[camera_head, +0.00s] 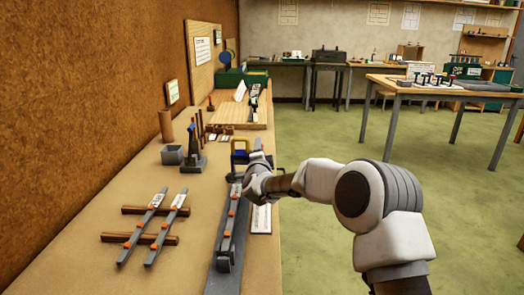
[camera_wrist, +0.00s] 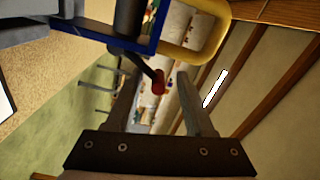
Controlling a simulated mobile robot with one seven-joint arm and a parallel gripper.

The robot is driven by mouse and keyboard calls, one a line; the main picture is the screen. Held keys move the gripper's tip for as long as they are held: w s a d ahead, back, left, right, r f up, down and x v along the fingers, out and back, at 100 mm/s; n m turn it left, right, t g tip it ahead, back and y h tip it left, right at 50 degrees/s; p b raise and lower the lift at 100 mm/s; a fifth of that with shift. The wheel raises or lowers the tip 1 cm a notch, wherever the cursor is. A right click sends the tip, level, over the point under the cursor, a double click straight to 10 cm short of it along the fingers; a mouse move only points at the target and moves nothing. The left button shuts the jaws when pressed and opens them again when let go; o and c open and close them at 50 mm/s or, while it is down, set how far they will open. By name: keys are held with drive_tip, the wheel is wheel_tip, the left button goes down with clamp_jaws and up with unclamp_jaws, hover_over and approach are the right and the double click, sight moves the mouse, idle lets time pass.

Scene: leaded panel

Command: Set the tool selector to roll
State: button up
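A lever with a dark shaft and red knob (camera_wrist: 158,82) shows in the wrist view, hanging beside a blue frame (camera_wrist: 145,44) and a thick yellow loop (camera_wrist: 205,38). It may be the tool selector; no "roll" mark can be read. My gripper (camera_wrist: 157,72) is open. The red knob appears between its two fingers, with gaps on both sides; I cannot tell its depth. In the head view, the blue-and-yellow device (camera_head: 239,153) stands on the bench just beyond my gripper (camera_head: 250,178), whose fingers are hard to make out there.
A long grey rail (camera_head: 228,240) with orange pieces lies on the bench (camera_head: 90,262) below my arm. Two grey bars (camera_head: 143,226) rest on wooden strips at left. A grey box (camera_head: 172,154) and a dark stand (camera_head: 195,155) are nearby.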

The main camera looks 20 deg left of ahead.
drive_tip(key=shift+s+a, duration=0.1)
drive_tip(key=shift+s, duration=0.45)
drive_tip(key=v, duration=1.6)
drive_tip(key=shift+s+d+p, duration=0.2)
drive_tip(key=shift+p, duration=0.25)
